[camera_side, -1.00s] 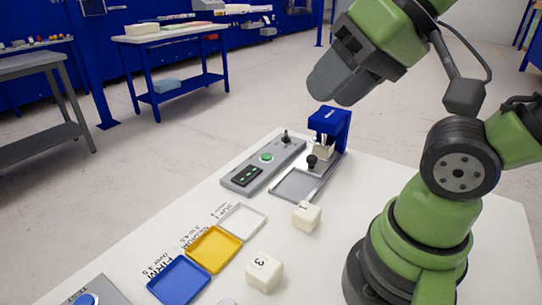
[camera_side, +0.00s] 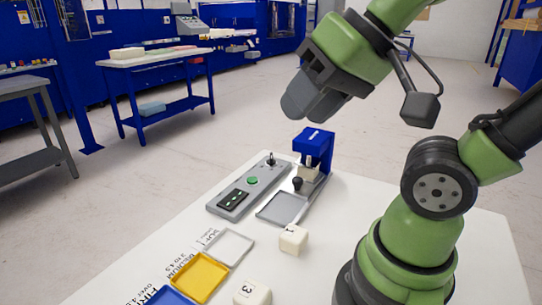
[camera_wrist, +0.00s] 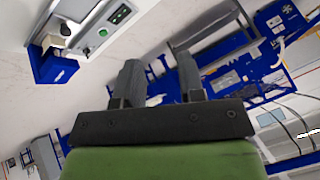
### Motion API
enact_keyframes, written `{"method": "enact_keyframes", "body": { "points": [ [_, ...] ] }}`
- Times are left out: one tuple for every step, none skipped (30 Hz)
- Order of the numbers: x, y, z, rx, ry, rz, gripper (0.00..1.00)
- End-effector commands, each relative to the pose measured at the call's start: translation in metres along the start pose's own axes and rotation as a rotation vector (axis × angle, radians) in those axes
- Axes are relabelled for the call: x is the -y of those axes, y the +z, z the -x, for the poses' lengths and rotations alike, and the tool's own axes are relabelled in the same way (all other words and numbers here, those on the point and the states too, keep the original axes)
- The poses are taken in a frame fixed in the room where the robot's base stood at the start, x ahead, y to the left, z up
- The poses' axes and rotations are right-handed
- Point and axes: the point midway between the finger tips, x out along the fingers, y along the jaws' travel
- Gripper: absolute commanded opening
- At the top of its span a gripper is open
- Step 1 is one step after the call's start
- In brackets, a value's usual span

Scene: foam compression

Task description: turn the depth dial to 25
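The grey control panel (camera_side: 247,190) lies on the white table. At its far end is a small black knob (camera_side: 270,160), which looks like the depth dial; its setting is too small to read. A green button (camera_side: 252,181) and a dark display with green marks (camera_side: 233,198) are on the same panel. In the wrist view the panel (camera_wrist: 112,27) is at the top left. My gripper (camera_side: 296,104) is in the air above and beyond the panel and press, touching nothing. In the wrist view its two fingers (camera_wrist: 158,62) are apart with nothing between them.
The blue press (camera_side: 314,144) stands beside the panel, with a pale block (camera_side: 309,174) under it and a black handle (camera_side: 297,184) in front. A block marked 1 (camera_side: 292,241), a block marked 3 (camera_side: 252,293), and white (camera_side: 229,247), yellow (camera_side: 200,277) and blue (camera_side: 168,297) trays are nearer.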

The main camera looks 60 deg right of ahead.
Motion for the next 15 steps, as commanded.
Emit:
{"method": "enact_keyframes", "body": {
  "points": [
    [-0.001, -0.013, -0.004, 0.003, 0.029, -0.022, 0.36],
    [-0.002, -0.022, -0.007, 0.003, 0.048, -0.037, 0.36],
    [-0.004, -0.036, -0.011, 0.003, 0.077, -0.059, 0.36],
    [-0.007, -0.047, -0.016, 0.004, 0.099, -0.076, 0.36],
    [-0.010, -0.058, -0.021, 0.003, 0.123, -0.096, 0.36],
    [-0.015, -0.073, -0.028, 0.002, 0.154, -0.120, 0.36],
    [-0.019, -0.085, -0.034, 0.001, 0.178, -0.138, 0.36],
    [-0.024, -0.095, -0.041, 0.000, 0.200, -0.156, 0.36],
    [-0.031, -0.109, -0.050, 0.000, 0.230, -0.179, 0.36],
    [-0.037, -0.119, -0.057, 0.000, 0.252, -0.198, 0.36],
    [-0.044, -0.129, -0.065, 0.000, 0.274, -0.215, 0.36],
    [-0.054, -0.141, -0.076, -0.001, 0.303, -0.238, 0.36],
    [-0.062, -0.149, -0.084, -0.001, 0.324, -0.256, 0.36],
    [-0.071, -0.158, -0.093, -0.001, 0.345, -0.272, 0.36],
    [-0.084, -0.167, -0.105, 0.000, 0.372, -0.296, 0.36]
  ]
}}
